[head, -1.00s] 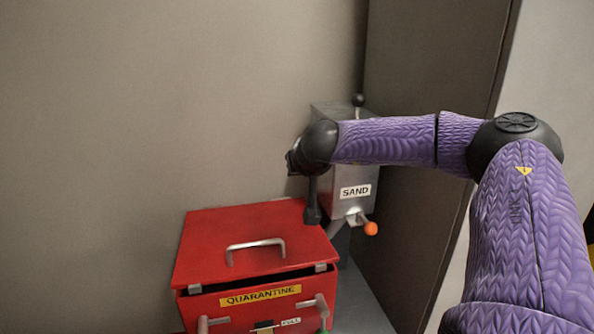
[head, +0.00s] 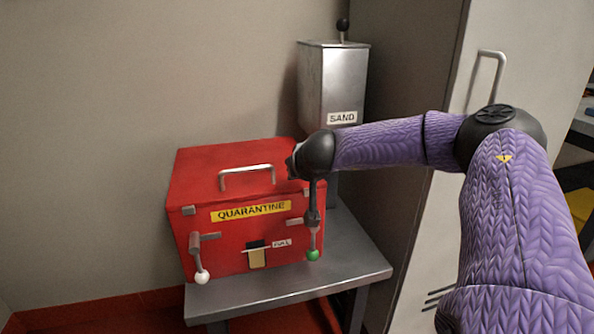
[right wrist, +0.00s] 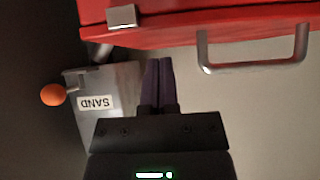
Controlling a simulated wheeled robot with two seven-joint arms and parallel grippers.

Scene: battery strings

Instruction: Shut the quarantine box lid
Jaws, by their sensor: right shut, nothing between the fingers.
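The red quarantine box (head: 225,253) stands on a grey metal stand. Its red lid (head: 200,170), with a silver handle (head: 246,178), lies down on the box, and no gap shows along its front edge in the head view. A left latch lever with a white knob (head: 202,277) and a right one with a green knob (head: 313,254) hang on the front. My right gripper (head: 312,217) points down at the box's right end, overlapping the right latch; contact cannot be told. In the right wrist view its fingers (right wrist: 158,84) are together and empty. My left gripper is out of view.
A steel sand hopper (head: 333,85) stands behind the box at right; its orange knob (right wrist: 54,95) shows in the right wrist view. A tall grey cabinet (head: 425,215) closes off the right. The stand's front right top (head: 350,268) is bare.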

